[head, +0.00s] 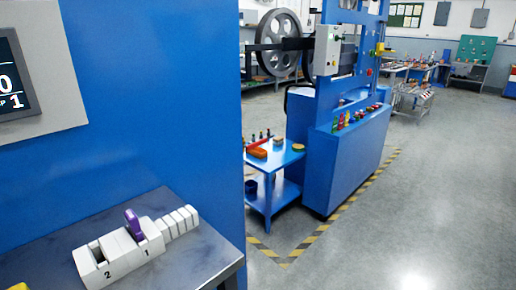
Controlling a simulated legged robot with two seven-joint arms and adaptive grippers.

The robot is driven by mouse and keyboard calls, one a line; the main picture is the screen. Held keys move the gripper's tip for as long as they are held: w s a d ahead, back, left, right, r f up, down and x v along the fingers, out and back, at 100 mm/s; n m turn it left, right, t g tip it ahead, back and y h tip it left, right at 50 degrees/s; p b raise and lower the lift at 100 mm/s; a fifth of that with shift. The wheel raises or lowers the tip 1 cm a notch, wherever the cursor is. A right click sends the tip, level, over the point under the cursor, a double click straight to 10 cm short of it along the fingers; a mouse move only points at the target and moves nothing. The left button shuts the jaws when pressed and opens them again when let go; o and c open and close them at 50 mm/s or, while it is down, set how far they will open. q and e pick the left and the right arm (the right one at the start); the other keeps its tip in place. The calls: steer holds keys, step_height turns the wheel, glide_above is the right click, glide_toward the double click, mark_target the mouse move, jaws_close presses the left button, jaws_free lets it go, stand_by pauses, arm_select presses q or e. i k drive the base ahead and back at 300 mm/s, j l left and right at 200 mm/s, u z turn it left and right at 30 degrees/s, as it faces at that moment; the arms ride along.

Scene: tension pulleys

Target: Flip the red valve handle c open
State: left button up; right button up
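I cannot pick out a red valve handle c in the head view. Small red items show in a row of coloured parts (357,117) on the ledge of the blue machine, but they are too small to identify. A red round knob (369,72) shows on the machine's upright; I cannot tell what it is. Neither of my grippers is in view.
A blue panel (150,90) with a display (17,80) fills the left. Below it, a grey table (205,235) carries a white block (118,250) with a purple piece (134,224). A blue machine (340,165) and small cart (272,195) stand beyond. Floor on the right is clear.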

mark_target(256, 144)
steer(key=i+l, duration=0.3)
steer(key=i, duration=0.2)
steer(key=i+l, duration=0.35)
steer(key=i+l+z, duration=0.1)
steer(key=i+l, duration=0.2)
steer(key=i, duration=0.3)
steer(key=i+l, duration=0.25)
steer(key=i, duration=0.25)
steer(key=i+l, duration=0.3)
steer(key=i, duration=0.15)
steer(key=z, duration=0.05)
